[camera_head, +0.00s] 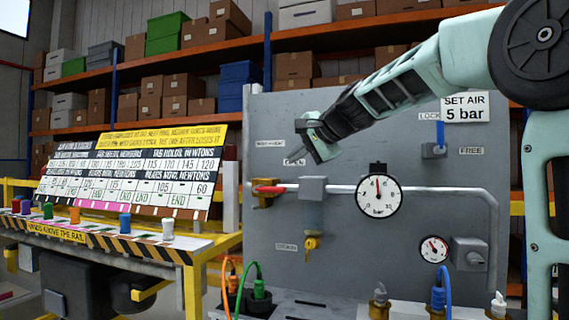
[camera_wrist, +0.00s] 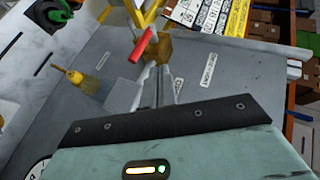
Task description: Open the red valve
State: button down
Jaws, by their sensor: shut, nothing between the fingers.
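The red valve handle (camera_head: 268,189) is a short red lever on a brass valve body (camera_head: 263,201). It sits at the left end of the silver pipe on the grey panel, and looks roughly horizontal in the head view. In the wrist view the red handle (camera_wrist: 142,46) is tilted beside the brass body (camera_wrist: 159,47), just beyond my fingertips. My gripper (camera_head: 293,158) is above and to the right of the handle in the head view. Its thin fingers (camera_wrist: 157,72) are together and empty. I cannot tell whether they touch the valve.
A large gauge (camera_head: 379,196), a small gauge (camera_head: 434,249) and a blue lock (camera_head: 433,150) are on the panel (camera_head: 330,262). A workbench with a sign board (camera_head: 130,172) stands at left.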

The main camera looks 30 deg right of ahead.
jog(key=shift+v, duration=1.65)
jog(key=shift+f, duration=0.15)
jog(key=s+a+f+n+g+y, duration=0.1)
jog(key=s+a+f+n+g, duration=0.35)
jog(key=a+f, duration=0.7)
jog(key=s+a+f+n+g+y, duration=0.1)
jog(key=s+a+f+n+g, duration=0.35)
jog(key=a+f, duration=0.7)
jog(key=s+a+f+n+g+h, duration=0.1)
jog(key=s+a+f+n+g, duration=0.15)
jog(key=s+f+n, duration=0.65)
jog(key=s+a+f+n+g+h, duration=0.1)
jog(key=s+a+f+n+h, duration=0.15)
jog(key=s+f, duration=0.65)
jog(key=s+r+p, duration=0.2)
jog(key=r+p, duration=0.7)
jog(key=r, duration=0.1)
jog(key=s+r+p, duration=0.2)
jog(key=r+p, duration=0.7)
jog(key=r, duration=0.1)
jog(key=shift+s+a+r+n, duration=0.2)
jog(key=shift+s+r+n, duration=0.15)
jog(key=shift+n, duration=0.1)
jog(key=shift+y, duration=0.25)
